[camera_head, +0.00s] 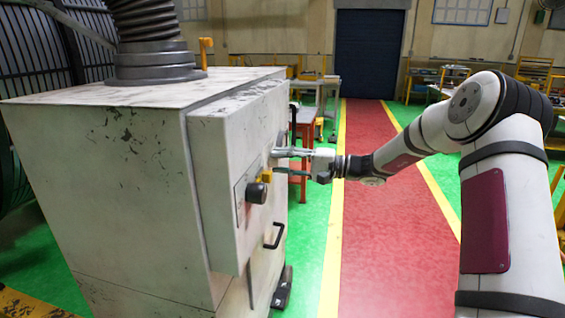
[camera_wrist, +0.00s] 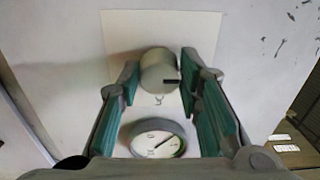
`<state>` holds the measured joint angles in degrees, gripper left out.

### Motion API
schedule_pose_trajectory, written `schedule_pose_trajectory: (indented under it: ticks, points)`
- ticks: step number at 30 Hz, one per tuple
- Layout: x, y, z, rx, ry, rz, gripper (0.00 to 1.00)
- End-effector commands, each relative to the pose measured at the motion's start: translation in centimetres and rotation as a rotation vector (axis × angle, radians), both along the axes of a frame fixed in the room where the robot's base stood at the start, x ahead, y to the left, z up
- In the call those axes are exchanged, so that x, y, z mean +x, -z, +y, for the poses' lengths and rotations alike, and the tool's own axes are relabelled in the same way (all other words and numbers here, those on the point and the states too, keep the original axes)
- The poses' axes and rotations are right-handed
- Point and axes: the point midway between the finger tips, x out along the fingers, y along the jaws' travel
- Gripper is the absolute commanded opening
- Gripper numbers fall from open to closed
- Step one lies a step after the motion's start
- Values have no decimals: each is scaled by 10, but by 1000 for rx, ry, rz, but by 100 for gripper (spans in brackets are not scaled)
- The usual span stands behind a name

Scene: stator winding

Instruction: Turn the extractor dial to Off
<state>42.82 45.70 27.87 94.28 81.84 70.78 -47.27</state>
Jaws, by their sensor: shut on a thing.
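The extractor dial (camera_wrist: 158,66) is a round grey knob with a short black mark at its right edge, on a pale plate (camera_wrist: 125,32) in the wrist view. My gripper (camera_wrist: 160,68) has its teal-padded fingers on either side of the dial and is shut on it. In the head view my gripper (camera_head: 283,158) reaches from the right to the front of the white cabinet (camera_head: 135,185). It hides the dial there. A small printed mark sits just below the dial in the wrist view; I cannot read any Off label.
A round gauge (camera_wrist: 157,138) lies below the dial in the wrist view. In the head view a black knob (camera_head: 257,193), a yellow part (camera_head: 266,177) and a black handle (camera_head: 274,236) are on the cabinet front. The red floor lane (camera_head: 375,240) is clear.

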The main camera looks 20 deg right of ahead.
Motion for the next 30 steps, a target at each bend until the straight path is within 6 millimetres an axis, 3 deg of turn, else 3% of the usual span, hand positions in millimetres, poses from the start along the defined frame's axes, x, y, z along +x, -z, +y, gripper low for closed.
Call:
schedule_pose_trajectory:
  ticks: [1,3,4,16,30]
  points:
    - [-1,2,-1,-3,0,2,34]
    - [-1,2,-1,-2,0,2,50]
    - [0,1,-1,-2,0,2,52]
    - [-3,1,-7,-1,2,2,52]
    - [-46,1,-82,-1,4,2,52]
